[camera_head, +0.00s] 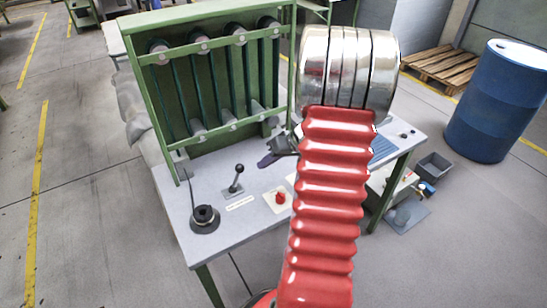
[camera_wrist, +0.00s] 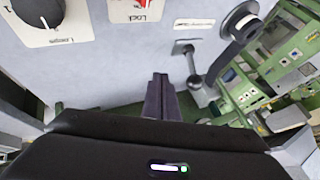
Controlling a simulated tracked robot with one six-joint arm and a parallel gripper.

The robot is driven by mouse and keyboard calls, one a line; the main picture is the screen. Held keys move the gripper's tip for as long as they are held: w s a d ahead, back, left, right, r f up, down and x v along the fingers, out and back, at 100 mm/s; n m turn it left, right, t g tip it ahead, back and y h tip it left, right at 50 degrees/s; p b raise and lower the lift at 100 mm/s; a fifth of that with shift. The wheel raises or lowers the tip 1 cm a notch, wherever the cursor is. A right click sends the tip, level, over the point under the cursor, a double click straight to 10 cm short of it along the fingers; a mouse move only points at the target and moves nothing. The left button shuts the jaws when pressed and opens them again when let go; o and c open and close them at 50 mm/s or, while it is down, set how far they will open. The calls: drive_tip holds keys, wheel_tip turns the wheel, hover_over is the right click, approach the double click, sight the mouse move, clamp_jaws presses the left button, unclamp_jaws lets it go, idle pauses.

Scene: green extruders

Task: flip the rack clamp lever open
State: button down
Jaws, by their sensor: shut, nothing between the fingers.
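A small upright lever with a dark ball end (camera_head: 239,168) stands on a small plate beside a white label strip (camera_head: 240,203) on the grey table. It also shows in the wrist view (camera_wrist: 194,78), right of my fingers. A second, taller lever rises from a black round base (camera_head: 205,218) at the table's front left; its base is at the upper right in the wrist view (camera_wrist: 246,27). The labels are too small to tell which is the rack clamp lever. My gripper (camera_head: 266,161) is shut and empty above the table, right of the ball-ended lever and apart from it (camera_wrist: 160,78).
A red switch on a white plate (camera_head: 280,198), marked "Lock" in the wrist view (camera_wrist: 145,4), sits near the table front. A black knob (camera_wrist: 38,10) is beside it. The green rack with tubes (camera_head: 150,104) stands at the back. A blue barrel (camera_head: 498,105) stands right.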

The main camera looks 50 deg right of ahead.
sight(237, 178)
drive_tip(key=a, duration=0.1)
drive_tip(key=w+a, duration=0.1)
drive_tip(key=a, duration=0.1)
drive_tip(key=shift+w+a+r, duration=0.25)
drive_tip(key=shift+w+r, duration=0.1)
drive_tip(key=shift+w, duration=0.05)
drive_tip(key=shift+r, duration=0.1)
